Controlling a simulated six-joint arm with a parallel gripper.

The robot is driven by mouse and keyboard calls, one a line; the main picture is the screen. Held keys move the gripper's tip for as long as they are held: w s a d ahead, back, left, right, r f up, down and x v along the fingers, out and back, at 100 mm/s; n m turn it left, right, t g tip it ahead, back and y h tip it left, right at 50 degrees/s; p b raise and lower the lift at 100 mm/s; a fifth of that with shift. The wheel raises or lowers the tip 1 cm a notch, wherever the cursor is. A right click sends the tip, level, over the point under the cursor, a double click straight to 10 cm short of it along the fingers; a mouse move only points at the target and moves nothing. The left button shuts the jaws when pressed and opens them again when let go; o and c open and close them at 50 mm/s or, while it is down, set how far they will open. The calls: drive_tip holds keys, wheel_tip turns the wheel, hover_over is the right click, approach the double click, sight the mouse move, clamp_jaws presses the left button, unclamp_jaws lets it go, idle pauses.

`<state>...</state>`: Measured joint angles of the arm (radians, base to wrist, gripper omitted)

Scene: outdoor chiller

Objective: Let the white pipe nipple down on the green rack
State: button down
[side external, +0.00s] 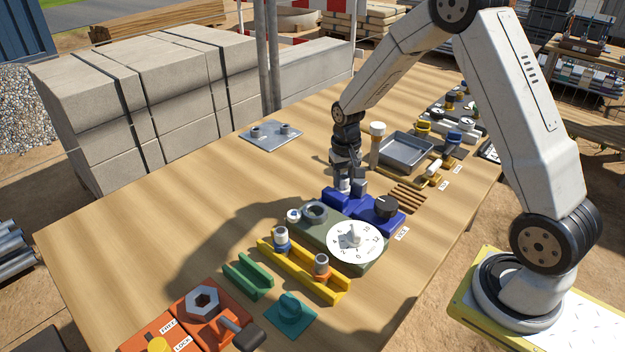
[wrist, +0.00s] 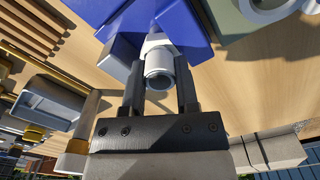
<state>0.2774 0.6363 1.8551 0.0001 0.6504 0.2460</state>
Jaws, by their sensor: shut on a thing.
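The white pipe nipple (wrist: 158,64) is a short hollow tube with its open end toward the wrist camera. My gripper (wrist: 159,75) is shut on it, one dark finger on each side. The green rack (side external: 248,276) is an empty-looking trough nearer the camera, well apart from my gripper.
Between my gripper and the green rack stand a dark green dial block (side external: 340,240) and a yellow rack (side external: 303,272) with two pipe fittings. A teal piece (side external: 290,314) and orange fixtures (side external: 200,315) flank the green rack. The table's left part is clear.

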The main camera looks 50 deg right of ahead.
sight(343, 177)
drive_tip(key=shift+r, duration=0.1)
drive_tip(key=shift+r, duration=3.45)
drive_tip(key=c, duration=1.2)
unclamp_jaws()
clamp_jaws()
drive_tip(key=shift+a, duration=0.15)
